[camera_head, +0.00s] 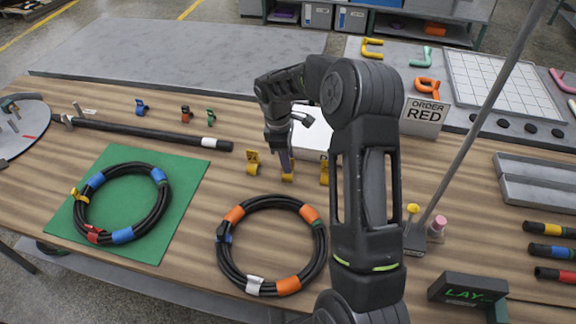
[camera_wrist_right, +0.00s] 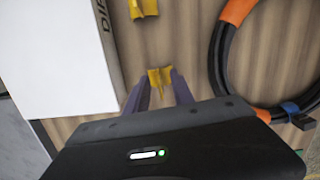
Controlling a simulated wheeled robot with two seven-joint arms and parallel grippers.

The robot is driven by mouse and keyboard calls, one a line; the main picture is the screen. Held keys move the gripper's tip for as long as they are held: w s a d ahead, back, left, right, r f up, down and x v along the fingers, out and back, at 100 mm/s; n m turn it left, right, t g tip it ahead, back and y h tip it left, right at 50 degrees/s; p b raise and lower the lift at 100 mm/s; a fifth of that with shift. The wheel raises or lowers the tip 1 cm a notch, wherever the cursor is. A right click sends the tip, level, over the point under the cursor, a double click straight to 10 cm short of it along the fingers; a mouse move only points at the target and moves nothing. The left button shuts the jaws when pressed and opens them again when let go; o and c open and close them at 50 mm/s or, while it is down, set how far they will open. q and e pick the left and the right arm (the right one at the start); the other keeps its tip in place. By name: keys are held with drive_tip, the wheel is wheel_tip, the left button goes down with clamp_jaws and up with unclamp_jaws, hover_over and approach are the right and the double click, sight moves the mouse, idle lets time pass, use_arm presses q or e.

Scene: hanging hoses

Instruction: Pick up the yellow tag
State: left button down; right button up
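Several small yellow tags are on the wooden table. One yellow tag (camera_head: 288,178) is right below my right gripper (camera_head: 286,163). Another yellow tag (camera_head: 252,161) is to its left, and a third yellow tag (camera_head: 324,171) is to its right, partly behind my arm. In the right wrist view, my right gripper (camera_wrist_right: 160,84) points down with its two purple fingers apart, and a yellow tag (camera_wrist_right: 160,77) shows between their tips. I cannot tell whether the fingers touch it. A second yellow tag (camera_wrist_right: 143,8) is farther off. My left gripper is not in view.
A white box (camera_head: 312,133) is beside the gripper. A black hose coil with orange bands (camera_head: 288,286) lies in front. Another coil (camera_head: 122,236) is on a green mat (camera_head: 187,185). A metal pole (camera_head: 478,125) and an "ORDER RED" sign (camera_head: 424,116) stand on the right.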

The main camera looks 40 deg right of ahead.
drive_tip(key=shift+f, duration=0.15)
drive_tip(key=shift+c, duration=0.2)
idle(0.3)
clamp_jaws()
idle(0.5)
